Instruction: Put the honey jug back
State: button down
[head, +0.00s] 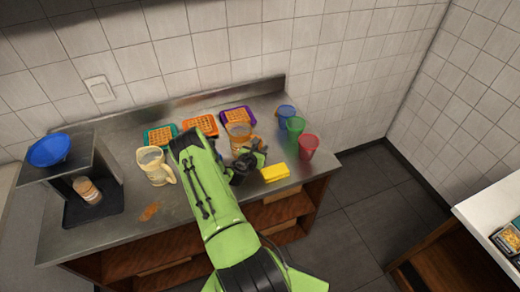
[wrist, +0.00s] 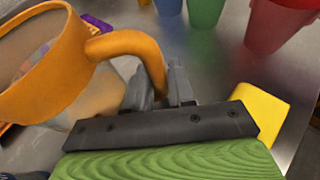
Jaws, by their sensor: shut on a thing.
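The honey jug (head: 238,136), an orange-rimmed see-through jug, is at the middle of the counter, in front of the purple tray. In the wrist view the jug (wrist: 38,70) fills the left side and its orange handle (wrist: 125,43) reaches to my gripper (wrist: 160,85). My gripper (head: 256,152) is shut on the handle. The jug looks about upright in the head view; I cannot tell whether its base touches the counter.
Blue (head: 286,117), green (head: 295,127) and red (head: 308,146) cups stand right of the jug; a yellow block (head: 275,173) lies nearby. Waffle trays (head: 199,124) line the back. A cream jug (head: 152,164), a brown spill (head: 150,211) and a stand with a blue bowl (head: 49,149) are left.

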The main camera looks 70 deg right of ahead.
jog(key=shift+f, duration=0.1)
jog(key=c, duration=1)
grip_release()
jog(key=shift+o, duration=0.2)
